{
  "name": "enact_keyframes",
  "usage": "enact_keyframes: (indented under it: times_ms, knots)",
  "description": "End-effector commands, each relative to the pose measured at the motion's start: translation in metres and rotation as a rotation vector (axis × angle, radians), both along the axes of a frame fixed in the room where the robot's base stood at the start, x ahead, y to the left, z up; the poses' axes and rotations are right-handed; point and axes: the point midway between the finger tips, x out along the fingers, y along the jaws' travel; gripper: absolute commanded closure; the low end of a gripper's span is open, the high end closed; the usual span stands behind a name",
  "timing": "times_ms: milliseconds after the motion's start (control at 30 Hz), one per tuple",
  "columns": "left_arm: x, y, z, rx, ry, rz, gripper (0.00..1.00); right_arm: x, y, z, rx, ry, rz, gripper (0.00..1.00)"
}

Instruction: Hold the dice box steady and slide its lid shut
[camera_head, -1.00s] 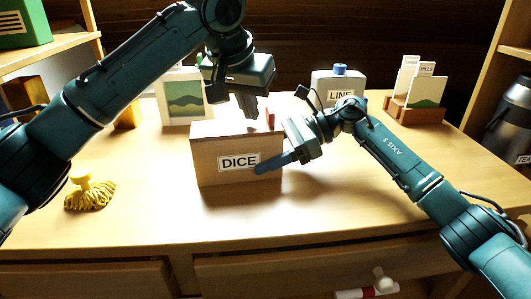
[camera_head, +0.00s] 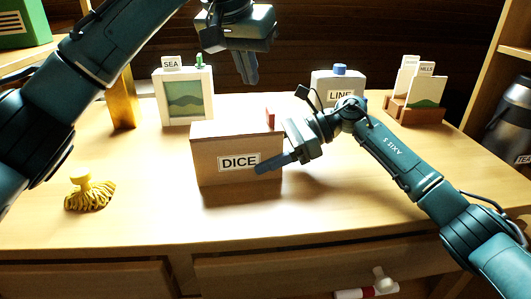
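The dice box (camera_head: 215,168) is a brown box labelled DICE, standing upright on the table. Its top (camera_head: 225,128) looks flat and covered, seen at a shallow angle; I cannot make out the lid's edge. A small red piece (camera_head: 270,117) stands up at the top's right end. My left gripper (camera_head: 249,82) is above and behind the box, clear of it, with its fingers together and empty. My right gripper (camera_head: 272,163) is at the box's right end, one finger across the front face beside the label. The other finger is hidden, apparently behind the box.
A picture frame (camera_head: 184,100) with a SEA card stands behind left. A grey LINE container (camera_head: 338,90) and a card holder (camera_head: 414,108) stand behind right. A yellow tasselled object (camera_head: 90,192) lies at left. The table's front is clear.

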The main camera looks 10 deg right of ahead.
Motion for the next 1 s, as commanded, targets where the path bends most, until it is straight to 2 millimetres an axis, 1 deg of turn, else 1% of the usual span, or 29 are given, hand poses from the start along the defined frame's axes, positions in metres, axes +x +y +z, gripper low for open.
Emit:
enact_keyframes:
  times_ms: [33, 267, 567, 667, 733, 1000]
  knots:
    - [0.000, 0.000, 0.000, 0.000, 0.000, 0.000, 1.00, 0.000, 0.000, 0.001, 0.001, -0.001, 0.000, 0.31]
    - [0.000, 0.000, 0.000, 0.000, 0.000, 0.000, 1.00, 0.000, 0.000, 0.000, 0.000, -0.001, 0.000, 0.12]
    - [0.000, 0.000, 0.000, 0.000, 0.000, 0.001, 1.00, 0.000, -0.003, 0.001, -0.001, 0.000, -0.001, 0.11]
    - [0.000, 0.000, 0.000, 0.000, 0.000, 0.001, 1.00, 0.002, -0.013, 0.005, -0.002, -0.001, -0.004, 0.11]
    - [0.000, 0.000, 0.000, 0.000, 0.000, 0.001, 1.00, 0.002, -0.024, 0.009, -0.002, -0.002, -0.004, 0.11]
    - [0.000, 0.000, 0.000, 0.000, 0.000, 0.001, 1.00, 0.007, -0.077, 0.032, -0.002, -0.002, -0.005, 0.11]
